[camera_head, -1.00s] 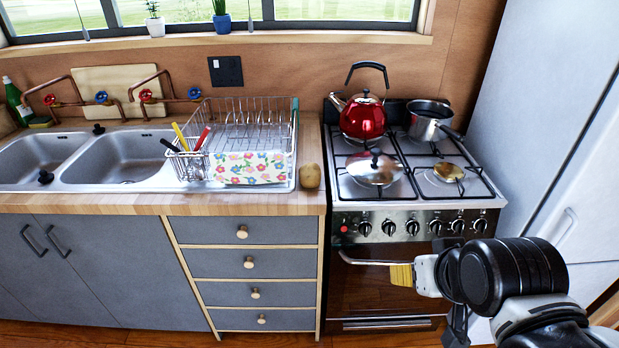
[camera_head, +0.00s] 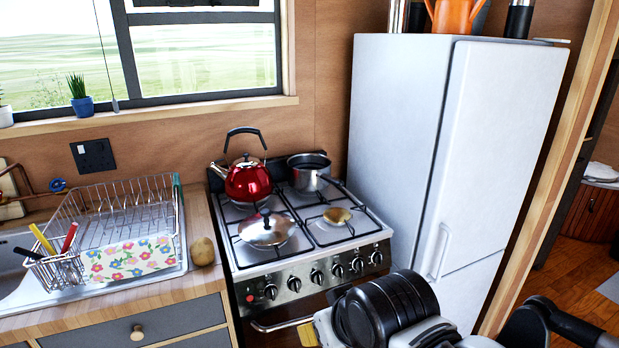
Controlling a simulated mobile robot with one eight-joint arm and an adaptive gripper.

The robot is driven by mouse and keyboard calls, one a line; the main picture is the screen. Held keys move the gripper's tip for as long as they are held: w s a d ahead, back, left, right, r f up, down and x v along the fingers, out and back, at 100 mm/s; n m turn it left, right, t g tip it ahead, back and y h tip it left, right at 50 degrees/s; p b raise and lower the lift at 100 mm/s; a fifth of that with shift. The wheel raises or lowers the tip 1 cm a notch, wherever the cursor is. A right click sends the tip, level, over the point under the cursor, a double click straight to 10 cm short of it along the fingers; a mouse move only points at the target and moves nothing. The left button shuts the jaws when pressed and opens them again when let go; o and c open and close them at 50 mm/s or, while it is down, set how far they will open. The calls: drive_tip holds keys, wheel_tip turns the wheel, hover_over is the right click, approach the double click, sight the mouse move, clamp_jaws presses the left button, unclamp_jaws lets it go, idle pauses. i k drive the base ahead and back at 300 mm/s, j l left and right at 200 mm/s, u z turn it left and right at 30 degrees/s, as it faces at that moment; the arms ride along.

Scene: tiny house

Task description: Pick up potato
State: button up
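The potato (camera_head: 202,251) is a small brown oval on the wooden counter (camera_head: 157,299). It stands between the dish rack and the stove, close to the counter's right edge, and nothing holds it. My arm shows at the bottom right of the head view, in front of the stove and well right of the potato. The fingers of my gripper cannot be made out in this view.
Left of the potato is a wire dish rack (camera_head: 117,208) with a flowered cloth. On the stove to the right are a red kettle (camera_head: 248,182), a lidded pan (camera_head: 267,230) and a pot (camera_head: 309,171). A tall white fridge (camera_head: 405,130) stands further right.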

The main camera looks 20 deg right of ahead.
sight(202, 250)
drive_tip(key=i+j, duration=0.1)
drive_tip(key=i, duration=0.85)
drive_tip(key=j+u, duration=0.05)
